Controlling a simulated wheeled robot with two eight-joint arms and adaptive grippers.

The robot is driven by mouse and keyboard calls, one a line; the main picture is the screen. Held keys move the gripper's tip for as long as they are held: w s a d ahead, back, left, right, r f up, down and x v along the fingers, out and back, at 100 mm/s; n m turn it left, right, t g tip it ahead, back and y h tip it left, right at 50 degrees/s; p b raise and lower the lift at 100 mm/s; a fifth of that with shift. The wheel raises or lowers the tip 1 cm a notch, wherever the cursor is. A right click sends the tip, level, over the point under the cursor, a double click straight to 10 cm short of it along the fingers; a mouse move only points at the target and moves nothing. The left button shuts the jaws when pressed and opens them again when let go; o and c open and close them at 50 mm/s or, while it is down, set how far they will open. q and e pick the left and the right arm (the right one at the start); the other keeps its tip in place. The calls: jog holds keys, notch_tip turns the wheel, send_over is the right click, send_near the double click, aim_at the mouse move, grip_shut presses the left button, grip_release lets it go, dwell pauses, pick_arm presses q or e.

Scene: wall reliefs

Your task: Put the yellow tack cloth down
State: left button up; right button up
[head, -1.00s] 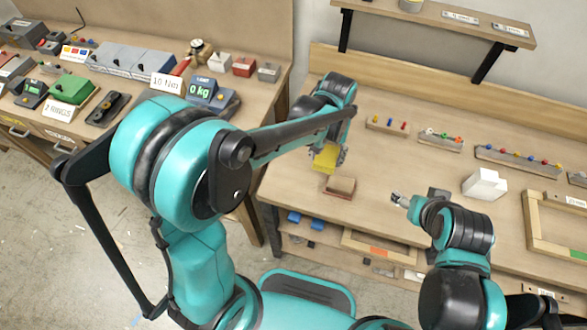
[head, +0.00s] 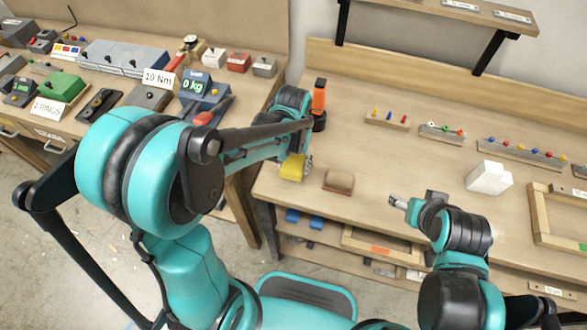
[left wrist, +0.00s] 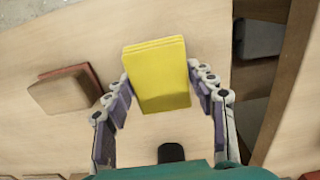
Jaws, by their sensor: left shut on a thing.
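The yellow tack cloth (head: 292,167) is a folded yellow pad near the left end of the right-hand workbench. It also shows in the left wrist view (left wrist: 158,76), between the fingers. My left gripper (head: 294,172) is shut on it; in the left wrist view the fingers (left wrist: 162,90) grip its two sides. The cloth is over the bench top close to its left edge; whether it touches the wood I cannot tell. My right gripper (head: 397,201) is over the front of the bench, away from the cloth; its fingers are too small to read.
A brown sanding block (head: 339,181) lies just right of the cloth, also in the left wrist view (left wrist: 66,90). An orange-and-black bottle-like item (head: 319,104) stands behind. Small peg racks (head: 387,119) and a white block (head: 488,178) are farther right. Bench top (head: 365,155) between is clear.

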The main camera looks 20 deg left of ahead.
pick_arm(q)
jog(key=shift+f+b, duration=0.35)
jog(key=shift+f, duration=0.9)
jog(key=shift+f, duration=0.2)
jog(key=o, duration=1.3)
jog(key=shift+r, duration=0.1)
